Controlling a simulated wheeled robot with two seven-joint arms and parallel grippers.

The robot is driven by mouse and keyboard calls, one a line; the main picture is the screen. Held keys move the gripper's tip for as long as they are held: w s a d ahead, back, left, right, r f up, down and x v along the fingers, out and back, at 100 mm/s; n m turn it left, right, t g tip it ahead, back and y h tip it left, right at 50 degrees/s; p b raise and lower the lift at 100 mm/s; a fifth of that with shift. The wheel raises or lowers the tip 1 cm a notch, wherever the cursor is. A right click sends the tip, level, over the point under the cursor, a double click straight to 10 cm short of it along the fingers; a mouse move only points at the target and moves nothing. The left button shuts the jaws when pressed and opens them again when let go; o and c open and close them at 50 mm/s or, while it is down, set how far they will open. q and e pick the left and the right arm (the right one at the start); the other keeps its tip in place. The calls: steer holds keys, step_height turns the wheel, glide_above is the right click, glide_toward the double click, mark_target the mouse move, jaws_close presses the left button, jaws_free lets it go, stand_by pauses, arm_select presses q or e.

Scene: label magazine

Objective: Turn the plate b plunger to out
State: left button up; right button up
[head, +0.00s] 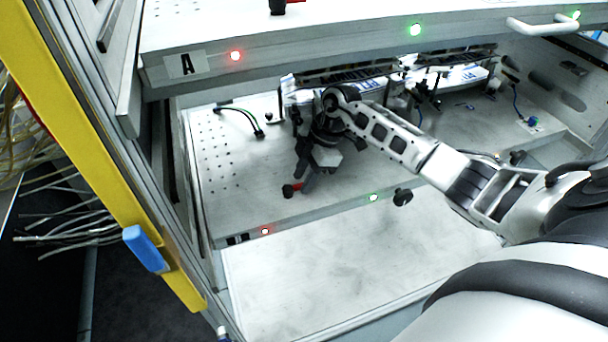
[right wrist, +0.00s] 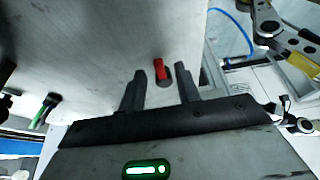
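The plate b plunger (head: 287,191) is a dark knob with a red piece on it, near the front left of the lower plate (head: 225,190). Its red part also shows in the right wrist view (right wrist: 159,69), with a dark round part beside it. My right gripper (head: 304,183) is over the lower plate, right at the plunger. In the right wrist view its two dark fingers are apart, one on each side of the red piece. I cannot tell whether either finger touches it. My left gripper is not in view.
The upper plate, with label A (head: 185,65), overhangs the lower one. A black knob (head: 403,197) is at the lower plate's front edge. A yellow post (head: 95,140) with a blue block (head: 146,249) stands left.

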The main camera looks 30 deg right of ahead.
steer(key=shift+a+f, duration=0.1)
steer(key=shift+f, duration=0.15)
jaws_close()
